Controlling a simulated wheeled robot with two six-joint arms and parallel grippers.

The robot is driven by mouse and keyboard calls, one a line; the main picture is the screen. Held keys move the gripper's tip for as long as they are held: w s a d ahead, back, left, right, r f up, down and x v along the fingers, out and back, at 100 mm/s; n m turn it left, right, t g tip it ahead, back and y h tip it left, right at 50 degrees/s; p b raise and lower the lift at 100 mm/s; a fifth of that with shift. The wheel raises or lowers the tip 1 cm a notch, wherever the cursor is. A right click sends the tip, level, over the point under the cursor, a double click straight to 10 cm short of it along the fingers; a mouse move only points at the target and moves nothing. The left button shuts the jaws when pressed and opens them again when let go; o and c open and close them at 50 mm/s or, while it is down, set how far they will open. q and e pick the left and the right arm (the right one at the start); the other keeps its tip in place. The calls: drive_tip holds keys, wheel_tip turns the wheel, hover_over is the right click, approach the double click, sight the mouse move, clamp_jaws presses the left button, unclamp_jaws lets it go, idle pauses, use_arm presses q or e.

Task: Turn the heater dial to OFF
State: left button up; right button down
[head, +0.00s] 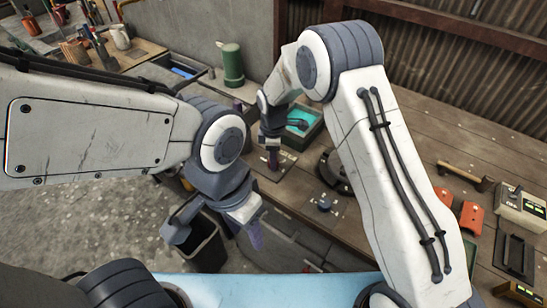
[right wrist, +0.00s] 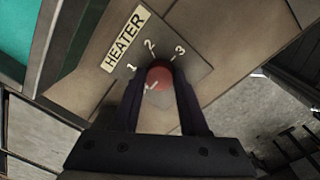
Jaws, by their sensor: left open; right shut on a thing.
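The heater dial (right wrist: 159,78) is a red round knob on a grey plate marked HEATER (right wrist: 124,40), with 1, 2 and 3 around its far side. A pale mark shows on the knob's near left part. No OFF mark can be read. My right gripper (right wrist: 160,88) is shut on the dial, one finger on each side. In the head view my right gripper (head: 273,158) points down at the plate (head: 268,178) on the bench edge, and the dial is hidden there. My left gripper (head: 253,232) is open and empty, hanging low in front of the bench.
A crate with teal contents (head: 318,124) stands just behind the plate. Another small knob plate (head: 324,203) lies to the right on the wooden bench (head: 440,125). A black bin (head: 207,243) stands on the floor near my left gripper. A green canister (head: 232,65) stands behind.

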drive_tip(key=shift+c, duration=2.2)
unclamp_jaws()
wheel_tip(320, 180, up, 11)
drive_tip(key=b, duration=0.2)
drive_tip(key=shift+s+f, duration=0.2)
drive_tip(key=shift+s, duration=0.1)
